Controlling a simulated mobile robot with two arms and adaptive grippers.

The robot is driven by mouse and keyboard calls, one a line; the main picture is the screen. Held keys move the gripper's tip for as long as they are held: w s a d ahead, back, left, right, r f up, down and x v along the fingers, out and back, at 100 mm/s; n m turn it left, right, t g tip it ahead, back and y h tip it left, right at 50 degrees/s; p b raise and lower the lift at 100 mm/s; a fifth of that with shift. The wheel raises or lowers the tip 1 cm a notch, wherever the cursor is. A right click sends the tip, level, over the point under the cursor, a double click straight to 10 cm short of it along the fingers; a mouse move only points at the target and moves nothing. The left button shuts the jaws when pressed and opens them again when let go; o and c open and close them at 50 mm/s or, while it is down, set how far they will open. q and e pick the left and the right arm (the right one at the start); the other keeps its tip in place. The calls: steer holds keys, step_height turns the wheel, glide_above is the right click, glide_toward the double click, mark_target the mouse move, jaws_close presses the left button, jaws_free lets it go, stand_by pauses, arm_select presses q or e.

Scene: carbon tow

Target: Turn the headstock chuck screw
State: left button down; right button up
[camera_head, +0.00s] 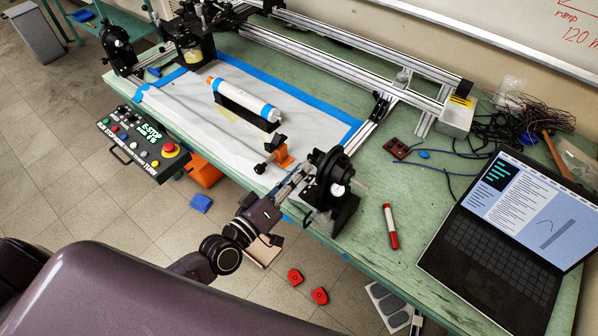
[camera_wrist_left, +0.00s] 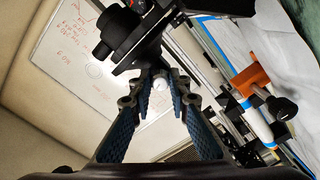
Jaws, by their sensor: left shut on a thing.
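The black headstock (camera_head: 332,190) stands at the front edge of the green table, with a pale round part on its near side. My left gripper (camera_head: 291,186) reaches it from the lower left, its fingertips at the chuck side. In the left wrist view, my left gripper (camera_wrist_left: 158,80) has its blue-padded fingers converging just below the black headstock (camera_wrist_left: 130,35). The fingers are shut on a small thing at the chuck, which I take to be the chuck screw. The fingertips mostly hide it. A white round part (camera_wrist_left: 158,86) shows between them. My right gripper is out of view.
A white and blue roll (camera_head: 247,100) lies on a black support on the sheet. An orange clamp (camera_head: 282,155) with a black knob is close beside my left gripper. A red marker (camera_head: 390,226) and a laptop (camera_head: 510,225) lie to the right. An E-stop panel (camera_head: 140,142) hangs at the left.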

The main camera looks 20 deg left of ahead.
arm_select(q)
steer(key=shift+n, duration=0.5)
steer(key=c, duration=2.1)
jaws_free()
steer(key=shift+s, duration=0.1)
steer(key=v, duration=1.2)
